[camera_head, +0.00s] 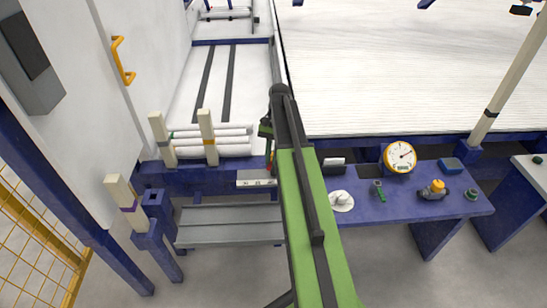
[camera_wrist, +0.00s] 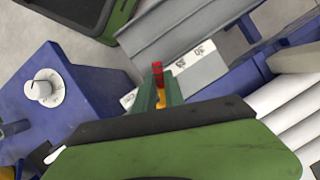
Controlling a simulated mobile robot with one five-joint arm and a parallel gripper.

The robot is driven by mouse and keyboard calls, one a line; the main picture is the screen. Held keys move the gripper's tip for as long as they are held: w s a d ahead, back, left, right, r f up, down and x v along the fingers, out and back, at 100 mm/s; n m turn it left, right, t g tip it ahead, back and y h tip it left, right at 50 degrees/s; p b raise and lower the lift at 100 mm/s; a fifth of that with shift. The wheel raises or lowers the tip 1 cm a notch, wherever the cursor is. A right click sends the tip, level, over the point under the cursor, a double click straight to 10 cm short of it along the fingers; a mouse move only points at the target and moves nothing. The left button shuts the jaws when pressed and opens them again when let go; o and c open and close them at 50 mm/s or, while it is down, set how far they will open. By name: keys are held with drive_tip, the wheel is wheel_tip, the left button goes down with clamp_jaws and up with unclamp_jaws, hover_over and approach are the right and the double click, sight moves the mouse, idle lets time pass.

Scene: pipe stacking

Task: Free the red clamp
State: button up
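A small red piece (camera_head: 271,163), which looks like the red clamp, shows at the edge of a pale plate (camera_head: 255,180) with printed numbers. In the wrist view the red piece (camera_wrist: 156,69) stands just beyond my gripper's fingertips, in front of the numbered plate (camera_wrist: 196,72). My gripper (camera_head: 267,145) points down at the arm's end, beside the plate. In the wrist view its green fingers (camera_wrist: 158,97) show with a yellow-orange part between them. I cannot tell whether they touch the red piece. The rest of the clamp is hidden.
White pipes (camera_head: 230,142) lie stacked behind upright posts (camera_head: 207,138) to the left. A grey tray (camera_head: 230,225) stands low in front. A blue bench (camera_head: 430,205) at right carries a white knob (camera_head: 341,201), a yellow gauge (camera_head: 400,157) and small parts.

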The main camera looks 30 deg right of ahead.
drive_tip(key=o, duration=0.4)
drive_tip(key=shift+a, duration=0.1)
drive_tip(key=shift+r+p, duration=0.4)
drive_tip(key=shift+p, duration=0.05)
drive_tip(key=p+v, duration=1.5)
drive_tip(key=v, duration=0.1)
drive_tip(key=shift+d+r, duration=0.2)
drive_tip(key=shift+d, duration=0.1)
drive_tip(key=shift+w, duration=0.1)
